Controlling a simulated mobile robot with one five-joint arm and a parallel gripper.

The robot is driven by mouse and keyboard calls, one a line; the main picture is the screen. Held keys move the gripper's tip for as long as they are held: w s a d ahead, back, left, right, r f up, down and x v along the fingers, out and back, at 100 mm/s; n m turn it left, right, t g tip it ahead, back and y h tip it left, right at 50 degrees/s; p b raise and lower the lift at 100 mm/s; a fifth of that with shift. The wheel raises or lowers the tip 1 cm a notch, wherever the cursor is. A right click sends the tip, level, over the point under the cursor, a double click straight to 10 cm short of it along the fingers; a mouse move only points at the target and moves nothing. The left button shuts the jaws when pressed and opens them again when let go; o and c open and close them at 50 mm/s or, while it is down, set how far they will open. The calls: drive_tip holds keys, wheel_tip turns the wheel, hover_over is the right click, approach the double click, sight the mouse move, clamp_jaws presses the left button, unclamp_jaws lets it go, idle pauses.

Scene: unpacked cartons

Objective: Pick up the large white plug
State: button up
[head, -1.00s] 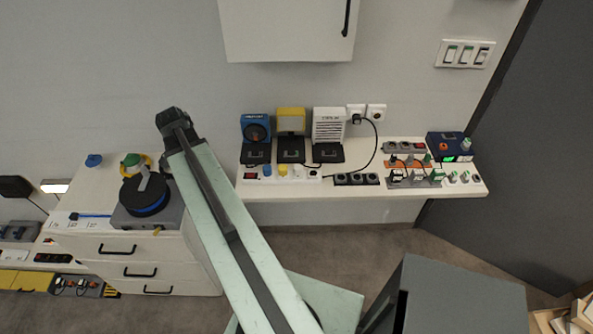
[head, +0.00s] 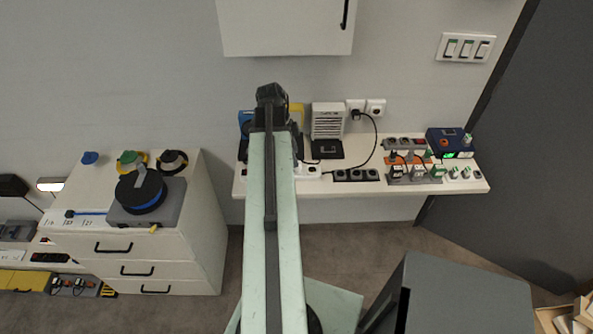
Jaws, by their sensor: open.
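Several small white plugs with green or dark tops stand at the right end of the white shelf (head: 350,189); one white plug (head: 466,172) is in the middle of that group. More white plugs sit on a grey strip with orange cords (head: 418,179). At this size I cannot tell which plug is the large one. My gripper (head: 271,93) is at the far end of my raised arm, in front of the shelf's left part, well left of these plugs. It is open, and I see nothing held in it. My arm hides part of the shelf.
A white socket strip (head: 309,171), dark sockets (head: 356,175) and a white heater-like box (head: 327,121) are on the shelf. A blue box (head: 449,142) stands at its right. A drawer cabinet (head: 190,255) with a cable reel (head: 141,191) is at left. A wall cabinet (head: 284,30) hangs above.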

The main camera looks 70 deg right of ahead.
drive_tip(key=b+x, duration=0.3)
drive_tip(key=w+b+x, duration=0.1)
drive_tip(key=x, duration=0.1)
drive_tip(key=shift+s+d+f+b, duration=0.1)
drive_tip(key=shift+d+f+b, duration=0.15)
drive_tip(key=shift+b, duration=0.1)
drive_tip(key=shift+r, duration=0.25)
clamp_jaws()
wheel_tip(320, 180, up, 10)
drive_tip(key=p, duration=1)
